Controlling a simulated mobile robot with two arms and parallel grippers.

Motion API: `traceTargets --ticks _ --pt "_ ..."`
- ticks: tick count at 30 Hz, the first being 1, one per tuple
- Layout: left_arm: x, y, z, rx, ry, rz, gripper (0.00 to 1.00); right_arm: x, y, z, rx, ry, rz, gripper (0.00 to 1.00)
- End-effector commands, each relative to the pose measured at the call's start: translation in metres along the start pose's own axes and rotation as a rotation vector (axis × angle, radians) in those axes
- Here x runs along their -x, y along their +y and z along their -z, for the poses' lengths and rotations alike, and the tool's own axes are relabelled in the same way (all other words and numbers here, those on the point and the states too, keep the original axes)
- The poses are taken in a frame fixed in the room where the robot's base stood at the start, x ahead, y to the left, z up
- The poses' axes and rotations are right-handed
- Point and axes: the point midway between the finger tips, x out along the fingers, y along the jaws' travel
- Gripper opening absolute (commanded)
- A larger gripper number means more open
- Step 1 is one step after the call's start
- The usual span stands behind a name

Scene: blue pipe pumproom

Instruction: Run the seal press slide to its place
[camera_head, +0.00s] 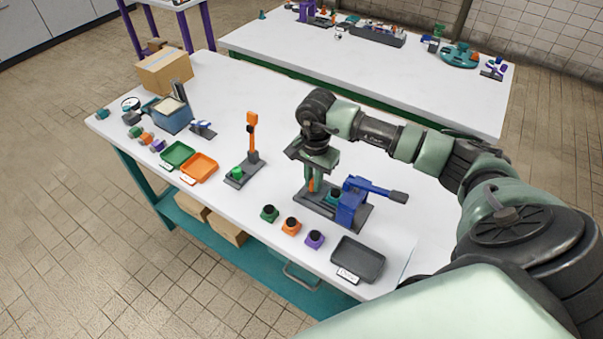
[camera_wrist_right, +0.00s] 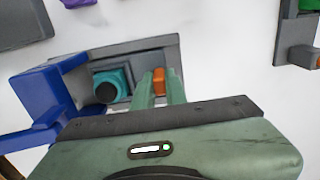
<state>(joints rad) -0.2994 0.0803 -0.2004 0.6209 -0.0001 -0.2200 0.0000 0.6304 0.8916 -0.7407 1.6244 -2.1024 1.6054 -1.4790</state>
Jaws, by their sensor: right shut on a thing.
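The seal press has a blue frame (camera_head: 350,205) with a dark-ended lever reaching right, on a dark grey base (camera_head: 322,210). In the right wrist view the blue frame (camera_wrist_right: 45,95) is at the left. A teal piece with a black top (camera_wrist_right: 110,85) sits on the base, between the frame and the orange slide handle (camera_wrist_right: 159,82). My right gripper (camera_head: 313,187) points down at the left end of the press. Its fingers (camera_wrist_right: 160,90) are shut on the orange handle and partly hide it. My left gripper is not in view.
Green (camera_head: 270,213), orange (camera_head: 291,226) and purple (camera_head: 314,239) black-topped pieces stand in front of the press. A dark tray (camera_head: 358,260) is at the front right. An orange-and-grey stand (camera_head: 252,140) is to the left, with coloured trays beyond it.

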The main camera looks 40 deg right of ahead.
Motion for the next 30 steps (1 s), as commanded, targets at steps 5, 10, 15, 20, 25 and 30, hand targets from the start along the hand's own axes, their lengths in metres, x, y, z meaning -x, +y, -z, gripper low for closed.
traceTargets --ticks 5,10,15,20,25,30 --pt "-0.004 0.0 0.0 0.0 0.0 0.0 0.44 -0.001 0.04 0.002 -0.001 0.004 -0.005 0.0" --pt "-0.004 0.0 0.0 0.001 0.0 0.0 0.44 0.001 0.054 0.0 0.0 0.001 -0.004 0.0" --pt "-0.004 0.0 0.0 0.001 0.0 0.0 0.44 0.001 0.056 -0.001 0.0 0.0 -0.006 0.0" --pt "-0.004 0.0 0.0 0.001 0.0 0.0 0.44 0.0 0.056 -0.001 0.0 0.0 -0.008 0.21" --pt "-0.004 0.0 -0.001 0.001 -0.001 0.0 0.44 0.0 0.056 -0.001 0.0 0.0 -0.008 0.35" --pt "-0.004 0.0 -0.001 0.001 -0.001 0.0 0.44 0.0 0.056 -0.001 0.0 0.0 -0.008 0.35"
